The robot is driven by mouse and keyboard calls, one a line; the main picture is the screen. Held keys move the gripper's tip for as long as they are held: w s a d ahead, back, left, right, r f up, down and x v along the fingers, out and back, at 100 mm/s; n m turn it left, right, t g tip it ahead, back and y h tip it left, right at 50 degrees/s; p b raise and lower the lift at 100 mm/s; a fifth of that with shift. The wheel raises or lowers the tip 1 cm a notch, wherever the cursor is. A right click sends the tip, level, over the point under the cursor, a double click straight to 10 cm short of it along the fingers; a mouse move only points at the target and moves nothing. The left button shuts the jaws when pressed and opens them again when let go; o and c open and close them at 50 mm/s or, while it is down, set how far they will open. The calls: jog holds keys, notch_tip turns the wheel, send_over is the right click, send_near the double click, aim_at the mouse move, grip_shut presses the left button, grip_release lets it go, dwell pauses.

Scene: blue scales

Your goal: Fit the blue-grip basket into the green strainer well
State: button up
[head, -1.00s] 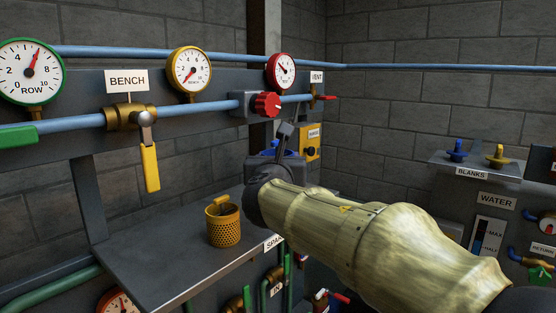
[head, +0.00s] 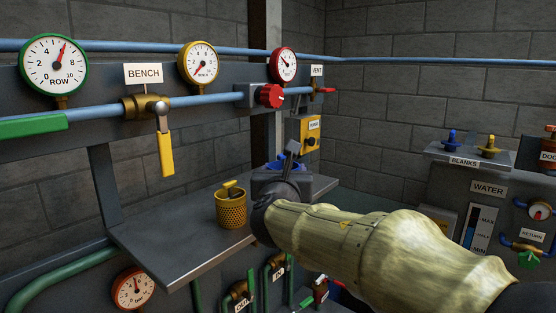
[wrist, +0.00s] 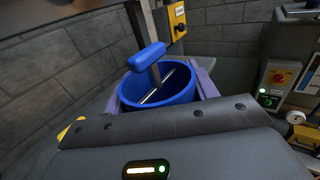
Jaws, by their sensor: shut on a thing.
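The blue-grip basket (wrist: 175,97) shows in the wrist view as a blue round cup with a blue grip (wrist: 147,56) on a metal stem. My gripper (wrist: 158,97) is shut on it, with a finger on each side of the cup. In the head view my gripper (head: 283,166) is seen from behind beyond my arm, and only a little blue of the basket shows past it. A second basket, yellow and perforated with a yellow grip (head: 231,209), stands upright on the grey shelf. I cannot make out the green strainer well in either view.
The grey shelf (head: 170,246) has free room left of the yellow basket. Blue pipes, gauges and a yellow-handled valve (head: 166,150) line the wall panel above it. Green pipes run below. A unit labelled BLANKS (head: 464,161) stands at the right.

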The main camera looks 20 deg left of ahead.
jog(key=s+d+f+h, duration=0.1)
jog(key=d+f, duration=0.9)
jog(key=f, duration=1.1)
jog(key=s+d+f+m+h, duration=0.1)
jog(key=s+d+f, duration=0.2)
jog(key=d+f, duration=0.8)
jog(key=s+d+f+m+h, duration=0.1)
jog(key=s+d+f, duration=0.2)
jog(key=d+f, duration=0.8)
notch_tip(320, 180, down, 20)
jog(key=shift+r+h, duration=0.1)
jog(key=shift+h, duration=0.3)
jog(key=shift+s+a+r, duration=0.1)
jog(key=shift+r, duration=0.1)
notch_tip(320, 180, down, 9)
jog(key=b, duration=0.9)
jog(key=shift+w, duration=0.2)
